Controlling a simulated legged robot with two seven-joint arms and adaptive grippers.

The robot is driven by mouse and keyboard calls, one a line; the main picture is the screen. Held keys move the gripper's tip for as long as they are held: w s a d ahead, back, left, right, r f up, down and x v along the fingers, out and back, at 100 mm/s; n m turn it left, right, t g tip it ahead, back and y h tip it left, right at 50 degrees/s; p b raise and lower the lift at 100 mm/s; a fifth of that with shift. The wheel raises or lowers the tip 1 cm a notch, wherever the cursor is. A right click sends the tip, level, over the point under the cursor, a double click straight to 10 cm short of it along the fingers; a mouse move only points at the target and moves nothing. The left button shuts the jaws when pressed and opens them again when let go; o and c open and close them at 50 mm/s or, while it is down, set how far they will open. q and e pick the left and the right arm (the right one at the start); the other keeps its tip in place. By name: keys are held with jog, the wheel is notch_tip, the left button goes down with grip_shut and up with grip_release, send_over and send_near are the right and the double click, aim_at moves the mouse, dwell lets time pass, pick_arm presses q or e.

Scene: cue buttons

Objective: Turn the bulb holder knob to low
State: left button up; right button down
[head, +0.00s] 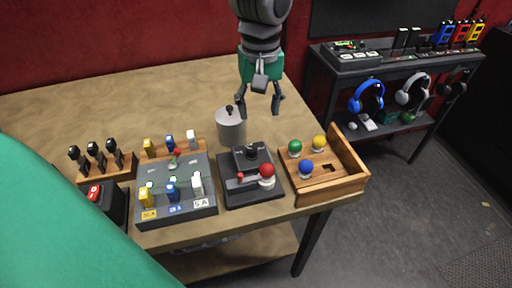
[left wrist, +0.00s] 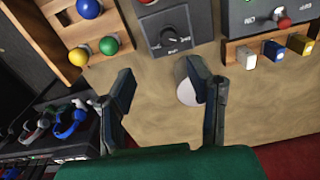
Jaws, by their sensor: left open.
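The dark bulb holder box (head: 254,188) sits on the wooden table. Its black knob (head: 247,153) is on the side facing my left gripper (head: 259,106). In the left wrist view, the knob (left wrist: 170,38) shows near the top, with markings too small to read. My left gripper (left wrist: 158,85) is open and empty, above the table beyond the box and apart from the knob. My right gripper is not seen.
A grey cylinder (head: 231,130) stands close to my left gripper. A wooden tray (head: 347,183) with green, yellow and blue bulbs is to the right. A grey switch panel (head: 182,190) is to the left. The far table top (head: 120,105) is clear.

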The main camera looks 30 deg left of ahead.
aim_at(250, 149)
pick_arm(q)
jog(key=f, duration=0.5)
jog(key=shift+s+a+f, duration=0.1)
jog(key=shift+s+a, duration=0.05)
jog(key=shift+s, duration=0.25)
jog(key=a+f, duration=0.1)
jog(key=f, duration=0.1)
jog(key=a+f, duration=0.1)
jog(key=f, duration=0.1)
jog(key=a+f, duration=0.1)
jog(key=f, duration=0.1)
jog(key=shift+w+a+f+b, duration=0.2)
jog(key=shift+f+b, duration=0.15)
jog(key=shift+f, duration=0.05)
jog(key=d, duration=0.1)
jog(key=d+f, duration=0.1)
jog(key=d, duration=0.1)
jog(key=shift+d, duration=0.2)
jog(key=shift+d+r, duration=0.15)
jog(key=shift+s+a, duration=0.15)
jog(key=shift+a, duration=0.85)
grip_shut()
jog(key=shift+a, duration=0.25)
jog(key=shift+d+f, duration=0.2)
jog(key=shift+f, duration=0.05)
jog(key=shift+d, duration=0.2)
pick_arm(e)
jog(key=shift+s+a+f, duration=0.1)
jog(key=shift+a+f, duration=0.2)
